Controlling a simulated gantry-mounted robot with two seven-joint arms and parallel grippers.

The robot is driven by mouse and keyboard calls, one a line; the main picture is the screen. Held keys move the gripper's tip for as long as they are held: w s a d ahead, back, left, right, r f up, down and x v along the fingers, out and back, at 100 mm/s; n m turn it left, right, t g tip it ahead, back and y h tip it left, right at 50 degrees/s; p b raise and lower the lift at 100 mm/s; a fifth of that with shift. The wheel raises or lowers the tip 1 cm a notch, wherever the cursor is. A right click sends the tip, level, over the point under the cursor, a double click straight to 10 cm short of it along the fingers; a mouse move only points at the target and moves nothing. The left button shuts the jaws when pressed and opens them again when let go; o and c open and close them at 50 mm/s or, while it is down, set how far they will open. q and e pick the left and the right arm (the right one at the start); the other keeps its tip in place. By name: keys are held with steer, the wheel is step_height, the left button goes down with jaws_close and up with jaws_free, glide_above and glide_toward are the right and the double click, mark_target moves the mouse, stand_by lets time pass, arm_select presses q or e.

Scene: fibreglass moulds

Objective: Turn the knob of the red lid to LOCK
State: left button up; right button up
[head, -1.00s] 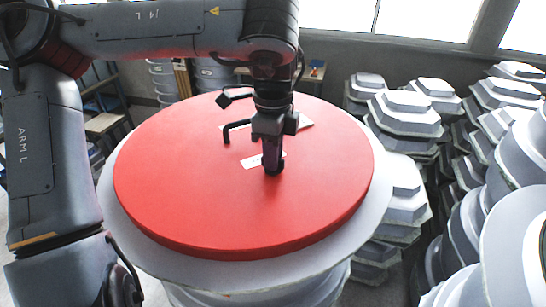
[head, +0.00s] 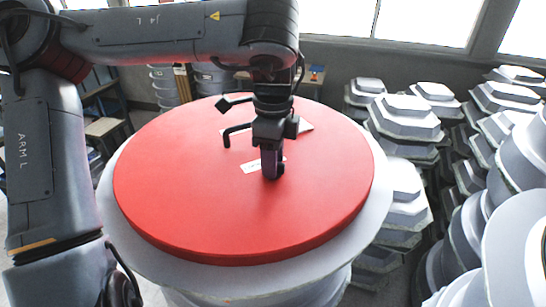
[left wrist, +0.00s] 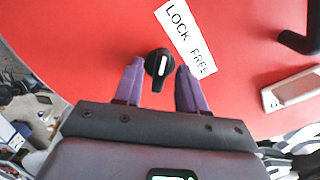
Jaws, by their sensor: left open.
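The red lid (head: 190,190) is a large round disc on a white round mould. In the left wrist view, its black knob (left wrist: 158,67) with a white mark stands beside a white label (left wrist: 187,38) reading LOCK and FREE. The mark runs nearly up and down in that picture; I cannot tell which word it is set to. My left gripper (head: 272,174) points down at the lid near its middle. Its purple fingers are open, one on either side of the knob, with gaps visible. The knob is hidden in the head view. My right gripper is not in view.
A black bent handle (head: 235,133) stands up from the lid near the gripper, with a white plate (left wrist: 291,91) also on the lid. Stacked white moulds (head: 405,120) crowd the right side. The lid's front half is clear.

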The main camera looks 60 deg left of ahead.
arm_select(q)
steer(key=shift+r, duration=0.1)
steer(key=shift+r, duration=0.3)
step_height(320, 180, up, 6)
steer(key=shift+f+p, duration=0.15)
steer(key=shift+p, duration=0.45)
steer(key=shift+r+p, duration=2)
steer(key=shift+r, duration=0.15)
